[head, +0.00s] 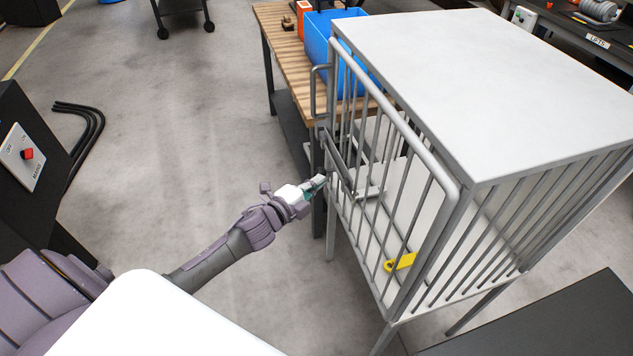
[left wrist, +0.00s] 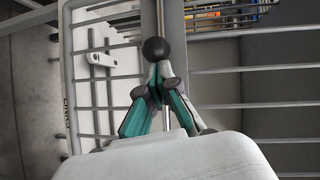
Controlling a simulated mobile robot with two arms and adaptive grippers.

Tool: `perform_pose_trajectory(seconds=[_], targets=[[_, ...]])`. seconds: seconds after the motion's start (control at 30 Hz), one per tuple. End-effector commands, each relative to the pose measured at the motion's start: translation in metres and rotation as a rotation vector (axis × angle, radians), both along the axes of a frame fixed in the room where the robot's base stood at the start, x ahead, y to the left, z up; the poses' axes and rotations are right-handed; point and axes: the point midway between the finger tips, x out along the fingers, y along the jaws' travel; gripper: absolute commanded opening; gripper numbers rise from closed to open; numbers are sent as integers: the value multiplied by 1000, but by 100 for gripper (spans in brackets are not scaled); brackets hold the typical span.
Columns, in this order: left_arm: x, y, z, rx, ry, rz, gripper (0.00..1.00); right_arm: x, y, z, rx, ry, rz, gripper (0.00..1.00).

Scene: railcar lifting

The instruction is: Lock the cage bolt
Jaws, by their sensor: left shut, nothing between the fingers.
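The cage (head: 540,80) is a pale box with grey bars. Its barred door (head: 400,118), with a rounded tube frame, faces my left arm and lies at or close to the cage front. In the left wrist view a thin bolt rod (left wrist: 160,14) ends at a dark round knob (left wrist: 154,49). My left gripper (head: 322,181) is at the door's left edge, below the door handle (head: 316,92). Its teal fingers are shut and empty, with the tips (left wrist: 158,72) right at the knob; I cannot tell whether they touch. My right gripper is out of view.
A yellow piece (head: 400,262) lies low inside the cage. Behind stands a wooden-topped bench (head: 283,55) with a blue bin (head: 320,35). A dark control box with a red knob (head: 27,154) is at the left. The floor between is clear.

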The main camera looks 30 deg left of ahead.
Motion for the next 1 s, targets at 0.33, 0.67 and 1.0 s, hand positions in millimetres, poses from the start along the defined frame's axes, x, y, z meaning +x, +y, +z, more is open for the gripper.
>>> perform_pose_trajectory(seconds=[0.33,0.67,1.0], targets=[[9,8,1,1,-3,0,0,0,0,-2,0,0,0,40],[36,37,0,0,-1,1,0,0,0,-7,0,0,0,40],[37,38,2,0,-2,3,0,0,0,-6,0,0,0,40]])
